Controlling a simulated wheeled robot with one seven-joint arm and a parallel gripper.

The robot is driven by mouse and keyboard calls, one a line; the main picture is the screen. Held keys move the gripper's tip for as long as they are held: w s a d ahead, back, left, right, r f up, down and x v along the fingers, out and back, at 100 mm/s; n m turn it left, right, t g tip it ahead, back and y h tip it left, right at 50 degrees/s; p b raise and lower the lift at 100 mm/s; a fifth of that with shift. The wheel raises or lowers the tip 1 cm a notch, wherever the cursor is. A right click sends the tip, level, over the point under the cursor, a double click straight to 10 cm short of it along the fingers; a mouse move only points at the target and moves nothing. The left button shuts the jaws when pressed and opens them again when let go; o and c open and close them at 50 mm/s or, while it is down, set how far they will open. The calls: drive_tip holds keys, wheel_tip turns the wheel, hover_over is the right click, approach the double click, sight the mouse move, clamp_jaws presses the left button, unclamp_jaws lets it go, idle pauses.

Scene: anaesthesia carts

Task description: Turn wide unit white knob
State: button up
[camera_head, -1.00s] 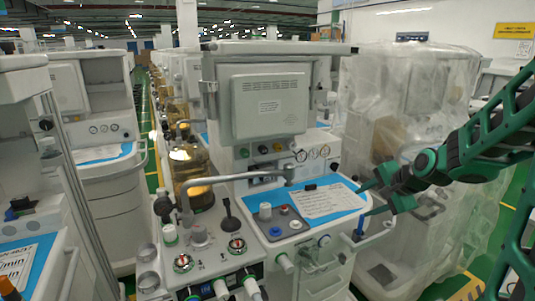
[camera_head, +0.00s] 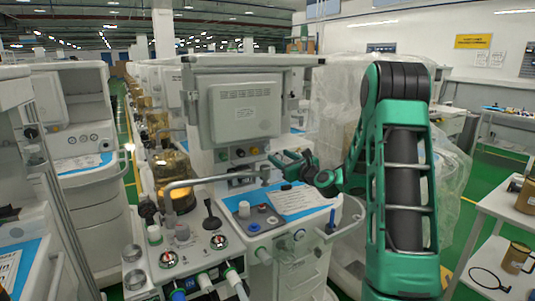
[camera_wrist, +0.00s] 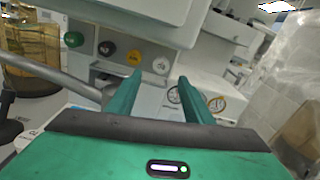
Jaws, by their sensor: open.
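The wide unit (camera_head: 220,62) is the pale cart in the middle of the head view, with a row of small knobs under its screen box. In the wrist view a white knob (camera_wrist: 161,65) is at the right end of this row, beside a yellow knob (camera_wrist: 134,57), a black knob (camera_wrist: 106,47) and a green knob (camera_wrist: 73,39). My gripper (camera_head: 278,162) is in front of the panel, fingers apart and empty. In the wrist view its fingertips (camera_wrist: 159,84) lie either side of and just below the white knob, apart from it.
A curved metal arm (camera_head: 215,178) crosses left of my gripper. Gauges (camera_wrist: 216,104) sit right of the knobs. A plastic-wrapped cart stands at right.

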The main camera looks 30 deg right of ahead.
sight(269, 149)
drive_tip(key=w, duration=0.8)
drive_tip(key=shift+w, duration=0.35)
drive_tip(key=c, duration=1.1)
drive_tip(key=shift+o, duration=0.3)
drive_tip(key=shift+d, duration=0.2)
drive_tip(key=shift+a, duration=0.1)
drive_tip(key=shift+c, duration=0.2)
